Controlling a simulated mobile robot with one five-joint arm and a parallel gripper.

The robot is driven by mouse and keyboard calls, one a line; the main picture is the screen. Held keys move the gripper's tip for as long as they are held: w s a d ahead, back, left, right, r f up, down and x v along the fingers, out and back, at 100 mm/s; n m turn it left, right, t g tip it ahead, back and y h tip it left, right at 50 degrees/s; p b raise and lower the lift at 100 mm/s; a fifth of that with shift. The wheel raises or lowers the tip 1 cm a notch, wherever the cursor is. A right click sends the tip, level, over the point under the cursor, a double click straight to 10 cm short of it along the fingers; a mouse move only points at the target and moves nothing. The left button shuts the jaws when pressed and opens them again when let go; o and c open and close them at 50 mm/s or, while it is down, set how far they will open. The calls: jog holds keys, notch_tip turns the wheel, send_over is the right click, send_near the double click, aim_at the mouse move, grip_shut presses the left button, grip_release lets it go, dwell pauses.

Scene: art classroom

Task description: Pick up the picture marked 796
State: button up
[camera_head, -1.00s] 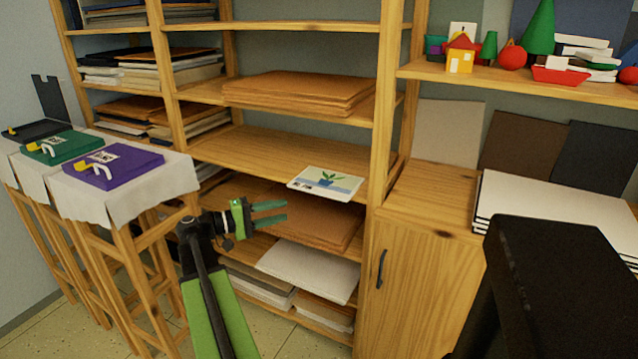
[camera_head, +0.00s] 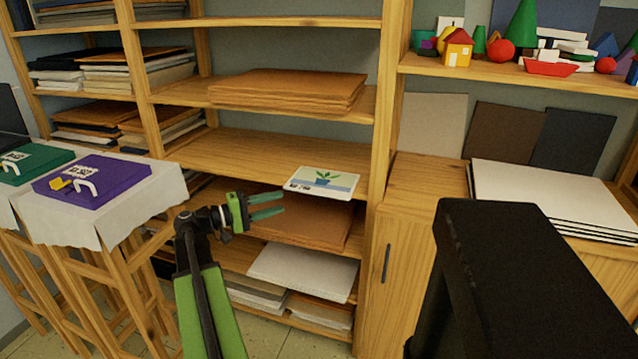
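A small picture of a potted plant (camera_head: 322,182) lies flat near the front of a wooden shelf (camera_head: 250,158), slightly overhanging its edge. Small dark marks show at its lower left corner, too small to read. My gripper (camera_head: 283,205) is to the left of the picture and a little lower, pointing right. Its two green fingers are apart, with a gap between them and nothing held. It appears close to the picture but not touching it.
Stacked brown boards (camera_head: 290,90) lie on the shelf above, and a white board (camera_head: 303,272) lies below. A purple case (camera_head: 92,182) rests on a cloth-covered stand at left. A wooden cabinet (camera_head: 350,310) with white canvases (camera_head: 560,195) stands at right.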

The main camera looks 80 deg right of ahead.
aim_at(313, 193)
jog(key=x, duration=1.3)
jog(key=shift+s+d+r, duration=0.1)
jog(key=shift+s+r, duration=0.05)
jog(key=shift+s, duration=0.2)
grip_shut()
